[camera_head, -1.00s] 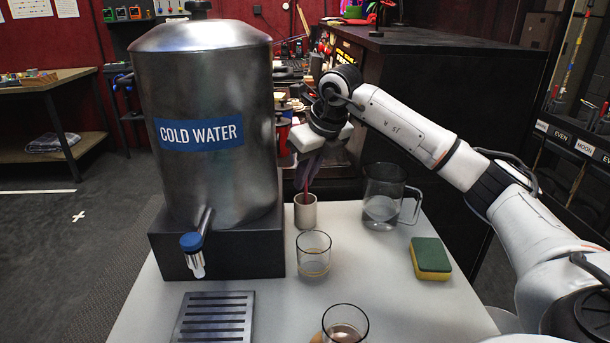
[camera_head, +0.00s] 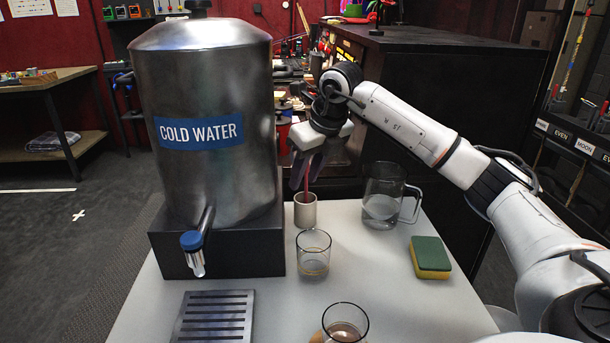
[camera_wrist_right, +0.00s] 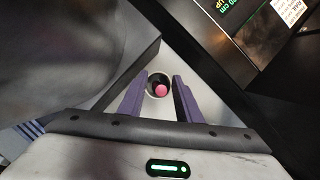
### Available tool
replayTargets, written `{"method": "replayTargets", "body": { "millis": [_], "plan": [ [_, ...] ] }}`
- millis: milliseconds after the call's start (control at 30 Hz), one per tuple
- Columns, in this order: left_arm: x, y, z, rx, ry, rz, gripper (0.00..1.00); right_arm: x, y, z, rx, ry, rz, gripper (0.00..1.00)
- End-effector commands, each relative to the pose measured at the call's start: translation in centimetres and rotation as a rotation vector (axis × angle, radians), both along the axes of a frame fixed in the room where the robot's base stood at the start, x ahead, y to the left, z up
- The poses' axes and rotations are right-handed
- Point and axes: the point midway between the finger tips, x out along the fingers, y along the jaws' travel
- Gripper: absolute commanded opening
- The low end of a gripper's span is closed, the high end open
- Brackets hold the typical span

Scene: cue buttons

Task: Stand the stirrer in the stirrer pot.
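The stirrer (camera_head: 306,184) is a thin reddish stick standing in the stirrer pot (camera_head: 305,212), a small light-grey cup near the back of the table. In the right wrist view its pink round end (camera_wrist_right: 161,90) shows inside the dark mouth of the pot (camera_wrist_right: 151,82). My right gripper (camera_head: 307,176) is above the pot, pointing down. Its two purple fingers (camera_wrist_right: 159,98) are apart on either side of the stirrer, with gaps between them and it. My left gripper is in neither view.
The cold water dispenser (camera_head: 205,120) stands left of the pot, above a slotted drip tray (camera_head: 214,318). A glass (camera_head: 313,254), a jug (camera_head: 383,197) and a sponge (camera_head: 429,258) are nearby. Another glass (camera_head: 345,325) with brownish liquid is at the front. The table's right front is clear.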

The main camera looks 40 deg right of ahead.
Motion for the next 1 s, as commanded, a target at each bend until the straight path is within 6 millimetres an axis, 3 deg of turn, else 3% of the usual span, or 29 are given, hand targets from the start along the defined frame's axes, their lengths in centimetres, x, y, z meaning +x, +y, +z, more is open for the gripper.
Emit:
{"method": "replayTargets", "body": {
  "millis": [500, 1000],
  "plan": [
    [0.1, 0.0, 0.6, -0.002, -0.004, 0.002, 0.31, -3.4, 0.2, 8.2, 0.000, -0.004, 0.000, 0.31],
    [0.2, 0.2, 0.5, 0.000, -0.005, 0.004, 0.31, -4.0, 0.2, 9.2, -0.001, -0.002, -0.001, 0.31]
  ]
}}
